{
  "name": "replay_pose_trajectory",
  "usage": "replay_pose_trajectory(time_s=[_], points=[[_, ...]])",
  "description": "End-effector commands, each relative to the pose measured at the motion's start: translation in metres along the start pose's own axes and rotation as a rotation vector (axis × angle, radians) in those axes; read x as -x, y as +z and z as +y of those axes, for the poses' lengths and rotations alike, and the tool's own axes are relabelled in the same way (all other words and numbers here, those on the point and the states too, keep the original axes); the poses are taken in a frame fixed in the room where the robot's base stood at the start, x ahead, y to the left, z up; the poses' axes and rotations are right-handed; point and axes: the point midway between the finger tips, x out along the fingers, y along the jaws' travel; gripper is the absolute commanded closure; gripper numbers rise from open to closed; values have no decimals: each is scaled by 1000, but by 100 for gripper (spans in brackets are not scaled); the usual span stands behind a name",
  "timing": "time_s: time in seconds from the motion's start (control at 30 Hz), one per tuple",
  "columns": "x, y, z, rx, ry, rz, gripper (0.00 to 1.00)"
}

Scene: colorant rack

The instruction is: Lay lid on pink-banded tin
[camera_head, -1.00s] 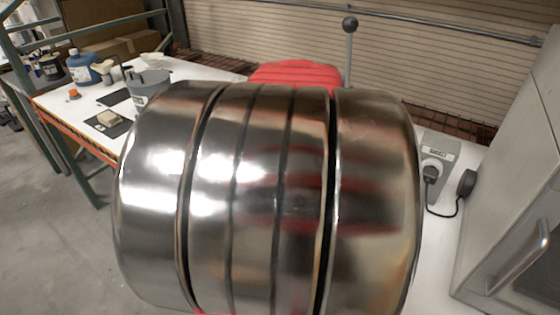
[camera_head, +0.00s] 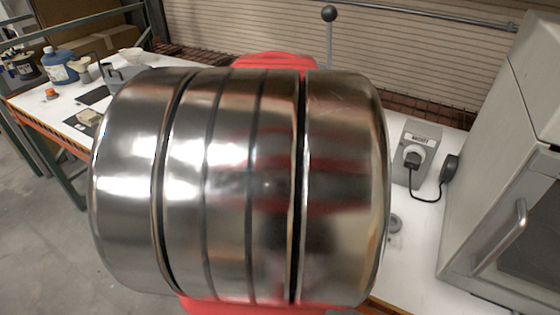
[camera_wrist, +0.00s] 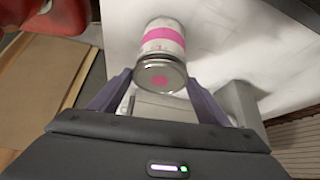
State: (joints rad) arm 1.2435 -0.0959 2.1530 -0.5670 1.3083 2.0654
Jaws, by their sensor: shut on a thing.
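In the wrist view the pink-banded tin (camera_wrist: 164,36), white with a pink band, is just beyond my gripper (camera_wrist: 160,82). A round metal lid (camera_wrist: 160,77) with a pink dot sits between the two purple fingers, and they are shut on it. The lid is in line with the near end of the tin, with a dark line between them. I cannot tell whether lid and tin touch. In the head view my gripper, the lid and the tin are not visible; my large shiny arm part fills the middle.
In the head view a grey socket box (camera_head: 415,150) with a black plug stands on the white bench at the right, beside a grey cabinet (camera_head: 480,190). A small round metal piece (camera_head: 395,223) lies near it. A blue bottle (camera_head: 60,67) and other containers stand at left.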

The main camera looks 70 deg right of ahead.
Motion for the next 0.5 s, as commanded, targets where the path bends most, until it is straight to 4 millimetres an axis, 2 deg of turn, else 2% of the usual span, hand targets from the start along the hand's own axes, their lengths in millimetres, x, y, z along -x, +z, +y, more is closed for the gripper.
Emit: replay_pose_trajectory(time_s=[0.37, 0.4, 0.5], points=[[-4, 2, 0, -1, 0, 0, 50], [-4, 2, 0, -1, 0, 0, 29], [-4, 2, 0, -1, 0, 0, 22]])
